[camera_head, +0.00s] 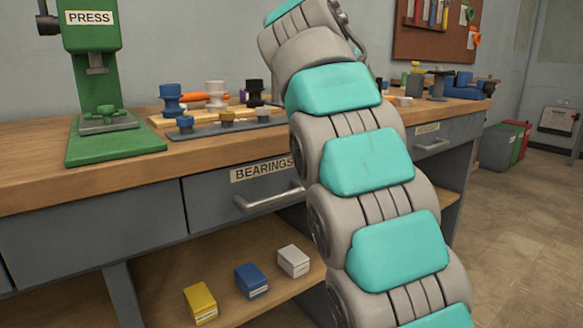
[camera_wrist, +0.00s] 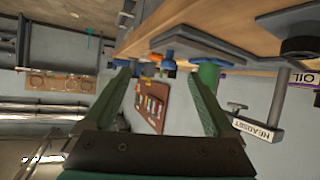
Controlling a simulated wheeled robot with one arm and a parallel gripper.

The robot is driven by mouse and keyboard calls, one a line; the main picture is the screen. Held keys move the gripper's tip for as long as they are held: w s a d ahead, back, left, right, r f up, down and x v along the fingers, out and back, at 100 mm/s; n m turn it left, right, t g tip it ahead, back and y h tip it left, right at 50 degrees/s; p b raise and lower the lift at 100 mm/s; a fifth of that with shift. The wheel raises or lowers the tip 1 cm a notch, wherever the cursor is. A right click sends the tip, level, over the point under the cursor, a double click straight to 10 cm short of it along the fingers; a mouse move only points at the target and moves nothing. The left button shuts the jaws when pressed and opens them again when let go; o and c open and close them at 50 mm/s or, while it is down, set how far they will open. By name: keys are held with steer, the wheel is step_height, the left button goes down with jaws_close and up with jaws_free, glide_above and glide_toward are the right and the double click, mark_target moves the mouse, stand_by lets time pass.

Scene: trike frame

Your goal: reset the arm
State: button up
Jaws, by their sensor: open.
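My arm (camera_head: 368,160) rises across the middle of the head view, in front of the workbench, and runs out past the top edge. The gripper end is out of that view. In the wrist view my gripper (camera_wrist: 165,78) is open, with its two green fingers spread wide. Nothing is held between the fingers. The wrist view is strongly tilted. The workbench (camera_wrist: 235,50) shows beyond the fingers at the upper right, and the tool board (camera_wrist: 150,104) on the wall shows between them.
A green press (camera_head: 92,60) stands at the bench's left. Blue, white and black bearing parts (camera_head: 215,92) stand near the arm. A drawer handle (camera_head: 268,198) juts out. Yellow (camera_head: 200,302), blue (camera_head: 251,280) and white (camera_head: 293,261) boxes sit on the lower shelf. Floor (camera_head: 530,220) at right is clear.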

steer(key=s+d+f+n+g+y+p, duration=0.1)
steer(key=s+d+f+n+g+p, duration=0.15)
steer(key=s+f, duration=0.75)
steer(key=s+d+f+n+g+y+p, duration=0.15)
steer(key=s+d+f+g, duration=0.25)
steer(key=s+f, duration=0.55)
steer(key=s+a+f+g+y+p, duration=0.1)
steer(key=s+f, duration=0.4)
steer(key=s, duration=0.5)
steer(key=s+a+f+n+g+y+p, duration=0.1)
steer(key=s+a+f+g+p, duration=0.1)
steer(key=s+f, duration=0.4)
steer(key=s+a+f+g+y+p, duration=0.1)
steer(key=s+f, duration=0.4)
steer(key=s, duration=0.9)
steer(key=shift+s+a+f+n+g+y, duration=0.35)
steer(key=shift+a+g+y, duration=0.25)
steer(key=shift+g, duration=0.35)
